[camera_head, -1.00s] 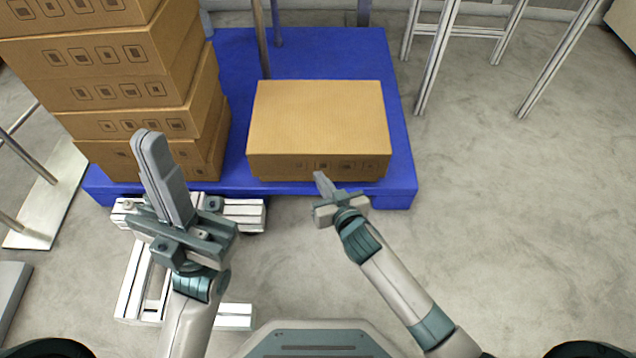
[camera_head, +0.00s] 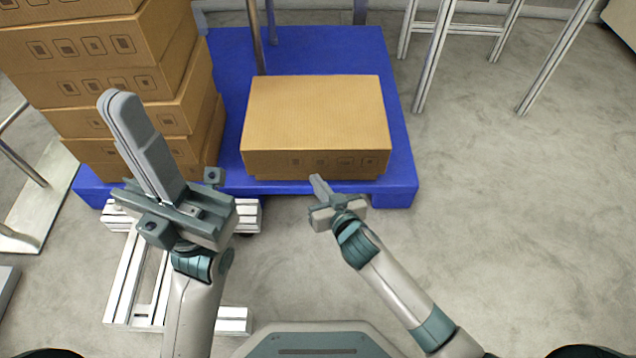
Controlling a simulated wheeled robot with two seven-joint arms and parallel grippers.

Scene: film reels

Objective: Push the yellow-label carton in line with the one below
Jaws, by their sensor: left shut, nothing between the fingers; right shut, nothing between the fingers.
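Brown cartons (camera_head: 88,62) are stacked high on the left of the blue platform, not quite flush with one another. Another brown carton (camera_head: 316,115) lies flat on the platform to the right, apart from the stack. I see no yellow label on any carton. My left gripper (camera_head: 118,98) is shut and empty, pointing up in front of the stack and covering part of its lower front. My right gripper (camera_head: 316,180) is shut and empty, just in front of the right carton's lower front edge; I cannot tell if it touches.
The blue platform (camera_head: 400,165) has free room behind and between the cartons. A white metal frame (camera_head: 135,280) stands on the floor below my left arm. Metal legs (camera_head: 432,60) stand at the back right.

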